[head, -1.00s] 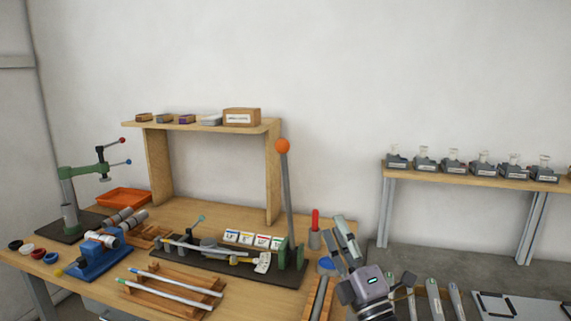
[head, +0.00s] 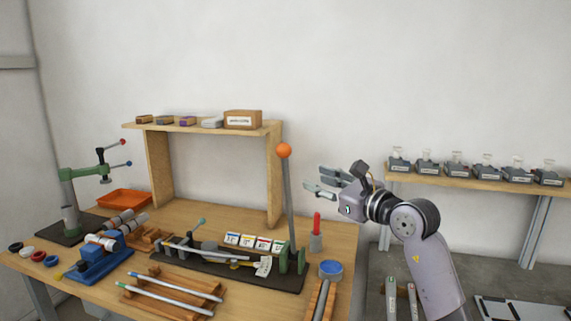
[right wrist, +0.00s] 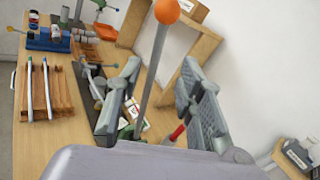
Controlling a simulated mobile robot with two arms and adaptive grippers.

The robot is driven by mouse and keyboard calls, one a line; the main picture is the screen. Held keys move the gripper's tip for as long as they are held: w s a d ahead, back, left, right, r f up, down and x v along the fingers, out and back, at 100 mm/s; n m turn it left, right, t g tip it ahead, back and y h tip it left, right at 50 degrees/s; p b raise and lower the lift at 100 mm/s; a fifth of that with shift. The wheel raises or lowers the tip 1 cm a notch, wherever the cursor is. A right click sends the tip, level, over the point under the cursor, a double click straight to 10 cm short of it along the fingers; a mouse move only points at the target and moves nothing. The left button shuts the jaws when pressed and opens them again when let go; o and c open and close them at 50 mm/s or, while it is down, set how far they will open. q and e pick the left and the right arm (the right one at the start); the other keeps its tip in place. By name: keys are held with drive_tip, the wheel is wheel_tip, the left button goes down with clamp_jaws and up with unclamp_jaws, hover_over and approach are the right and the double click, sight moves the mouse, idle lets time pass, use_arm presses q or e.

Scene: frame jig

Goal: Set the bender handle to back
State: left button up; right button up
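The bender (head: 222,257) sits on a dark base plate on the wooden table. Its handle (head: 289,204) is a grey lever with an orange ball (head: 284,150) on top, standing nearly upright at the bender's right end. My right gripper (head: 314,181) is open and empty, to the right of the lever in the head view and apart from it, its fingers pointing left. In the right wrist view the lever (right wrist: 155,70) shows between the two open fingers (right wrist: 160,95), farther out. My left gripper is in neither view.
A wooden shelf (head: 270,180) with small boxes stands behind the bender. Tubes on wooden racks (head: 160,296) lie in front.

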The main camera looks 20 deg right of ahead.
sight(287, 169)
drive_tip(key=p+x, duration=0.3)
drive_tip(key=x, duration=1)
drive_tip(key=shift+a, duration=0.1)
clamp_jaws()
idle(0.4)
